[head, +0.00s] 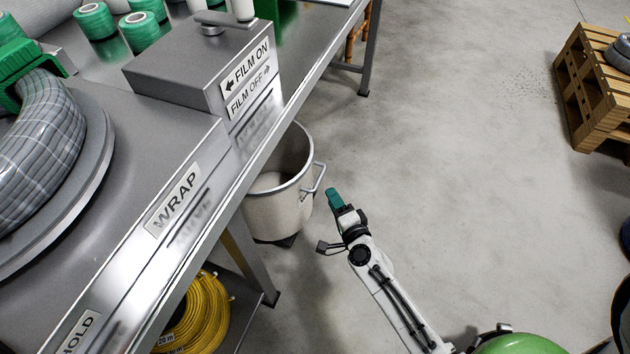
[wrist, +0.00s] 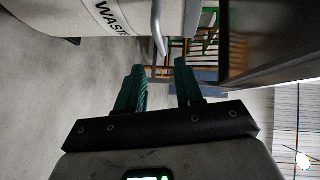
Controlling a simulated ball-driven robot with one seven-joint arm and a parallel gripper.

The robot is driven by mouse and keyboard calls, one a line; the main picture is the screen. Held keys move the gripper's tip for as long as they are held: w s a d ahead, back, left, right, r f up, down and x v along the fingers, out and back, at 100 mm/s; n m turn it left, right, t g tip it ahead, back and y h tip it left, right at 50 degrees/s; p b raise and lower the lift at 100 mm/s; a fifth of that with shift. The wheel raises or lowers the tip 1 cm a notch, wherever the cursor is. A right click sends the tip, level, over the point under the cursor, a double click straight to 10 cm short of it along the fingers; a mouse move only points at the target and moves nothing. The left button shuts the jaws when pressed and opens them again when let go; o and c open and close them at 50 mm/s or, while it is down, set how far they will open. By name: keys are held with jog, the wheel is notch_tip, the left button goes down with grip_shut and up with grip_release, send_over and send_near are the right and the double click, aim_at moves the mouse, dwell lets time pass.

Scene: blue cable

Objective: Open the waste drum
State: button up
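The waste drum (head: 278,212) is a cream round drum on the floor, partly under the steel table's edge. Its round top shows a grey rim and what looks like a hollow inside; the table hides part of it, and I cannot tell whether a lid is on. A grey loop handle (head: 319,180) sticks out on its right side. In the wrist view the drum (wrist: 60,14) bears a WASTE label, and the handle (wrist: 157,28) lies just ahead of my fingertips. My gripper (wrist: 160,68) is open with nothing between its green fingers. In the head view my gripper (head: 333,196) is right of the drum, apart from it.
The steel table (head: 150,130) with WRAP and FILM labels fills the left, its edge above the drum. A yellow cable coil (head: 205,315) lies beneath it. A wooden pallet (head: 590,95) stands at the upper right. The floor (head: 450,130) between is clear.

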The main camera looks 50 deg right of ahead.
aim_at(320, 176)
jog(key=x, duration=1)
jog(key=shift+b, duration=0.4)
jog(key=shift+r, duration=0.1)
grip_shut()
